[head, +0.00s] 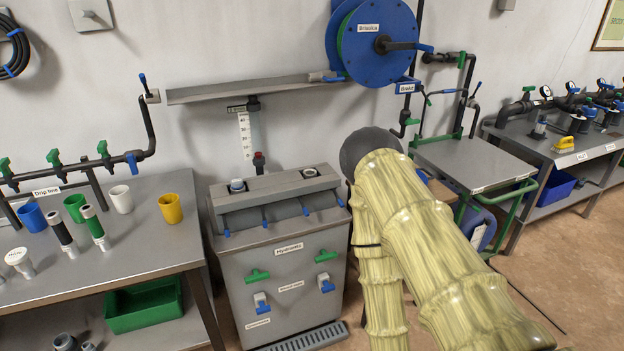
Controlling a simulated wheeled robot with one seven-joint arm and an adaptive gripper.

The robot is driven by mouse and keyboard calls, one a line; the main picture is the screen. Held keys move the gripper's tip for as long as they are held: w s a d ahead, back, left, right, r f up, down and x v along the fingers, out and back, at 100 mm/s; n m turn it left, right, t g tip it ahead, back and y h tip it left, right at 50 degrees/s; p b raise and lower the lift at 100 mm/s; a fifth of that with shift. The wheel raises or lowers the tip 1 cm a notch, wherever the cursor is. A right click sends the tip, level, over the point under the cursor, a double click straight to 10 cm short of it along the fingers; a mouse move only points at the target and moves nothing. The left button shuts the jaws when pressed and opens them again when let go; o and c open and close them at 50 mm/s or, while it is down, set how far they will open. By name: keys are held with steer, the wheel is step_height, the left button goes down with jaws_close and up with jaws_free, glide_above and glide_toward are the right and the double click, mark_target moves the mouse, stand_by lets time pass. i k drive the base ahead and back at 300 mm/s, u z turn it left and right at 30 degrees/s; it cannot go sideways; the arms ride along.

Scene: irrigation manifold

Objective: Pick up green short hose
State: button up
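A short green hose piece (95,228) with pale ends stands tilted on the left metal table (130,236). A similar black piece (63,233) stands just left of it. My arm, in a pale yellow sleeve, fills the lower right of the middle, well to the right of that table. My gripper is not visible.
Blue (32,217), green (74,207), white (120,199) and yellow (171,208) cups stand around the hose pieces. A pipe with green valves (54,158) runs behind them. A grey cabinet (282,277) stands between the table and my arm.

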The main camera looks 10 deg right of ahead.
mark_target(100, 237)
steer(key=u, duration=0.85)
steer(key=k, duration=0.4)
steer(key=z, duration=0.5)
steer(key=i, duration=0.65)
steer(key=u, duration=0.35)
